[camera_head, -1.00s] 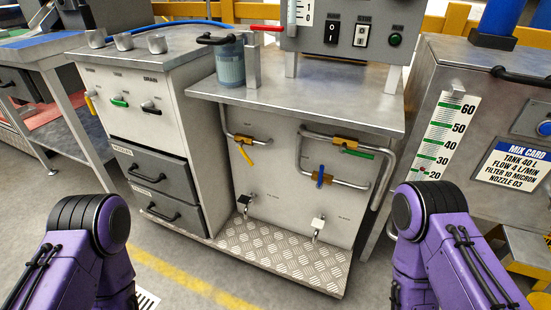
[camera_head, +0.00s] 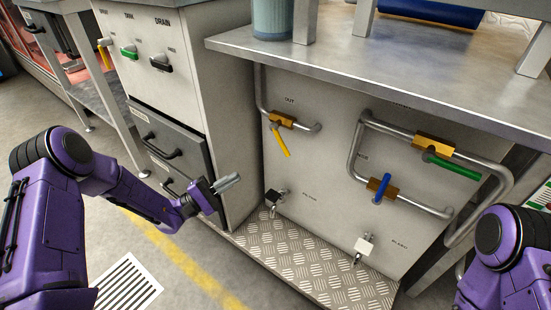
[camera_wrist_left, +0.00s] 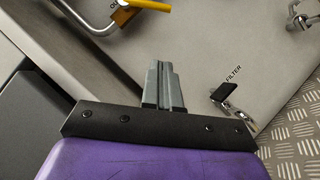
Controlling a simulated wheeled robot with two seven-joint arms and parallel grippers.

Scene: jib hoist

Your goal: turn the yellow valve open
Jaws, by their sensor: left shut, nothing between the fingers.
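The yellow valve is a brass body on a bent steel pipe at the left of the pale panel, with a yellow lever handle (camera_head: 281,143) slanting down and right. In the left wrist view its yellow handle (camera_wrist_left: 149,5) is partly cut off at the top edge. My left gripper (camera_head: 229,182) is shut and empty, below and left of the handle and apart from it. Its fingers also show close together in the left wrist view (camera_wrist_left: 161,84). My right gripper is out of view; only part of that arm shows at the lower right.
A blue-handled valve (camera_head: 379,188) and a green-handled valve (camera_head: 453,165) sit right of it on bent pipes. A steel tabletop (camera_head: 400,62) overhangs the panel. Small drain taps (camera_head: 365,247) stick out low. A drawer cabinet (camera_head: 215,85) stands left, and a checker-plate step (camera_head: 300,250) lies below.

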